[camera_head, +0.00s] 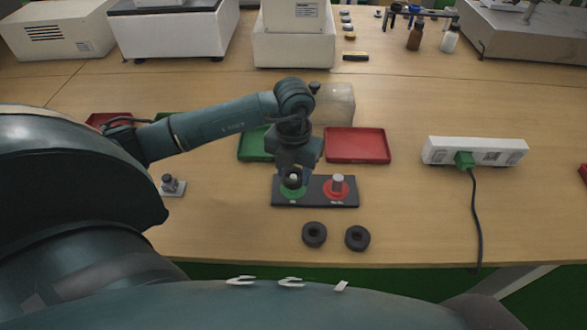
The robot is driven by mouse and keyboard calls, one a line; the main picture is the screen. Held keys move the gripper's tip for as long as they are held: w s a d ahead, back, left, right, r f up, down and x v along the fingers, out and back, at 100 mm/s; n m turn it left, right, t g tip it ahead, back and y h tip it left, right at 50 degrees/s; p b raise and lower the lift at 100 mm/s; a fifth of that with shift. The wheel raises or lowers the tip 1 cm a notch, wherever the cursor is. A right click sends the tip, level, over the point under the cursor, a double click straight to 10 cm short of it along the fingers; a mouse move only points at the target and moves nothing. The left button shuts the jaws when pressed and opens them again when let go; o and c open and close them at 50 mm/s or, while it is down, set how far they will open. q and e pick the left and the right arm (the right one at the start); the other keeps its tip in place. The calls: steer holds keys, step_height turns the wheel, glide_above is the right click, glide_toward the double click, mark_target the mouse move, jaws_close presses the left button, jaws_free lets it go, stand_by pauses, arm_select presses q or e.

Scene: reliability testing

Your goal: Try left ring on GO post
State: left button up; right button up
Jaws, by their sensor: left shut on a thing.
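A dark gauge block (316,203) lies on the table with two posts. The GO post (294,179) stands on a green disc at its left, its pale top showing between my fingers. The other post (338,184) stands bare on a red disc at the right. My left gripper (292,182) reaches down over the GO post, shut on a dark ring that appears to sit around the post; the fingers hide part of it, and how far down it is I cannot tell. Two black rings (314,234) (357,238) lie flat in front of the block. My right gripper is out of view.
A red tray (358,146) and a green tray (254,145) lie behind the block, with another red tray (109,119) at left. A small metal piece (172,185) stands at left. A white power strip (475,151) with a black cable is at right. The table's front right is mostly clear.

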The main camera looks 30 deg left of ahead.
mark_target(295, 176)
arm_select(q)
steer(key=shift+f+b, duration=0.7)
steer(key=shift+f, duration=0.3)
steer(key=shift+r, duration=0.1)
stand_by(0.3)
steer(key=shift+r+p, duration=1.45)
steer(key=shift+r, duration=0.4)
steer(key=shift+r+p, duration=1)
steer(key=shift+r, duration=0.4)
steer(key=shift+w+d, duration=0.1)
